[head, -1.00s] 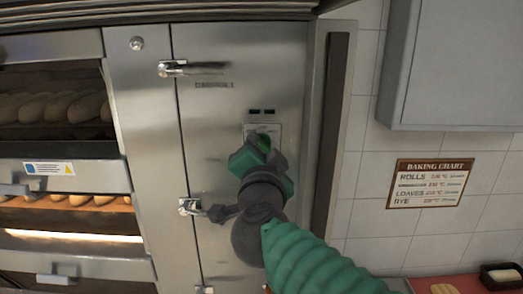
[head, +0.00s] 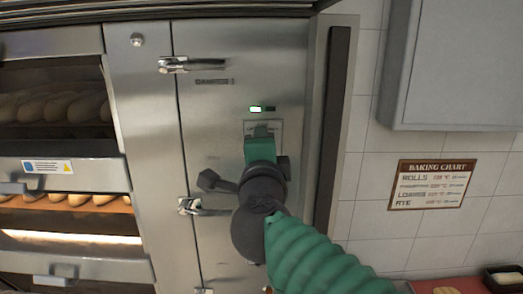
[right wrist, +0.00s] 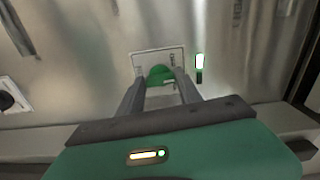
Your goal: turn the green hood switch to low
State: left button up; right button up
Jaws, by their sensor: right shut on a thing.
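The green hood switch (right wrist: 160,74) is a round knob on a pale label plate (right wrist: 143,62). The plate also shows in the head view (head: 276,127), on the steel panel, mostly covered by my gripper. My right gripper (right wrist: 160,88) is shut on the switch, one finger on each side of it. In the head view my right gripper (head: 261,143) hides most of the knob. Which mark the knob points to is too small to read. Of two small lamps above the plate, the left lamp (head: 255,109) is lit and the right lamp (head: 270,109) is dark. My left gripper is out of view.
Metal handles (head: 187,66) stick out of the panel left of the gripper. Oven decks with bread (head: 60,106) are at the left. A baking chart (head: 432,184) hangs on the tiled wall at the right, below a grey cabinet (head: 455,65).

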jog(key=shift+f+m, duration=0.25)
jog(key=shift+m, duration=0.25)
jog(key=o, duration=1.2)
jog(key=shift+o, duration=0.9)
jog(key=shift+w+r, duration=0.1)
jog(key=s+b, duration=0.8)
jog(key=s, duration=0.8)
jog(key=shift+s+b, duration=0.2)
jog(key=shift+b, duration=0.1)
jog(key=shift+s, duration=0.15)
